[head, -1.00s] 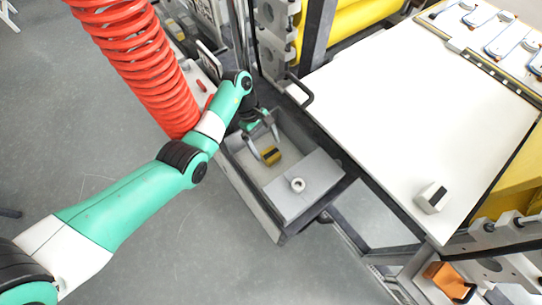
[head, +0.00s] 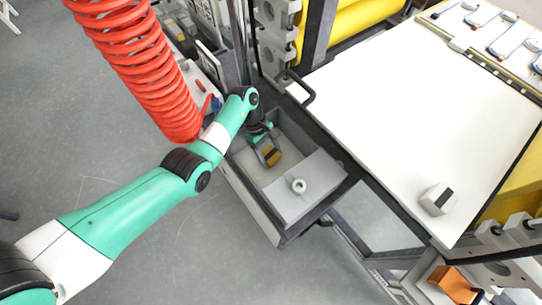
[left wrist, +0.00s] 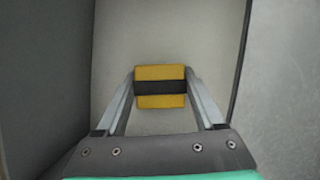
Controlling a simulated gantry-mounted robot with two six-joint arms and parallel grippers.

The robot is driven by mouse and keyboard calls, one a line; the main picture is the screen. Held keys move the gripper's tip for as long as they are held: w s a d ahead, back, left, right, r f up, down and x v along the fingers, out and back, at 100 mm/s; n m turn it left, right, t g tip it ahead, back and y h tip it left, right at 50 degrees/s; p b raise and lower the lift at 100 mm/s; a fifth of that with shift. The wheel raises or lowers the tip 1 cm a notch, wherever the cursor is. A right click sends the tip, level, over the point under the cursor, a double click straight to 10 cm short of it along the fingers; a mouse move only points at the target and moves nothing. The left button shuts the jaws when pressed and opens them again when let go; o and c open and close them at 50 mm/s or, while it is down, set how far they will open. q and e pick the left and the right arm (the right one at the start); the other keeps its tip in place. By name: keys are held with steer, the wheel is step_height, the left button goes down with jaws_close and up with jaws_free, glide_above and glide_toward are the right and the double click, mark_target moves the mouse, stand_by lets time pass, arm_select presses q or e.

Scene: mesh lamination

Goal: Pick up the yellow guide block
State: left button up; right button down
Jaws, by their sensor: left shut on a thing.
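The yellow guide block (head: 273,156) has a black band across its middle. It is in the grey open tray (head: 232,170). In the left wrist view the block (left wrist: 160,73) sits between the two fingers of my left gripper (left wrist: 160,86), with one finger against each side. My left gripper (head: 268,152) reaches down into the tray and is shut on the block. Whether the block still touches the tray floor cannot be told. My right gripper is not in view.
A red coiled hose (head: 135,65) hangs by my left arm.

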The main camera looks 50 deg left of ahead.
mark_target(271, 154)
arm_select(q)
steer(key=c, duration=0.4)
steer(key=shift+o, duration=0.2)
steer(key=shift+r, duration=0.15)
step_height(271, 154, up, 12)
steer(key=p, duration=0.5)
steer(key=s+a+p, duration=0.1)
steer(key=s+p, duration=1.2)
steer(key=s, duration=0.5)
steer(key=shift+a, duration=0.4)
